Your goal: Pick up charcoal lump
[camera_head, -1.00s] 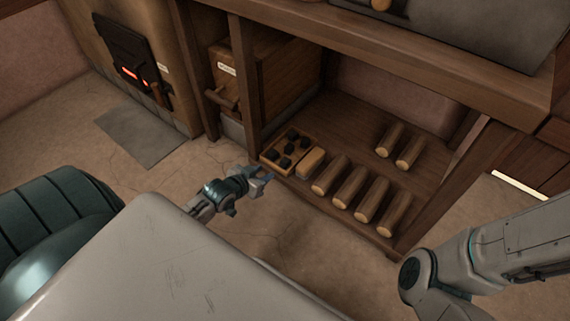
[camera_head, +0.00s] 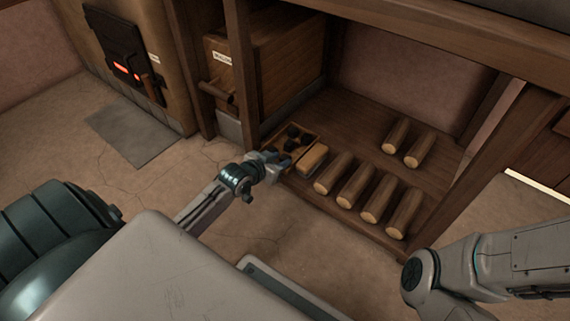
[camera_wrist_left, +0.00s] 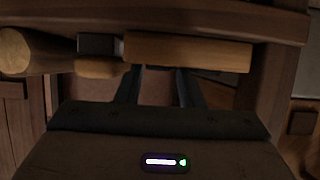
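No lump shows clearly in that view. My right arm comes in at the right, but its gripper is out of view.
Several logs (camera_head: 355,186) lie further right on the shelf (camera_head: 345,120). A wooden post (camera_head: 240,70) and cabinet (camera_head: 285,60) stand behind left. A glowing stove (camera_head: 120,60) stands far left.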

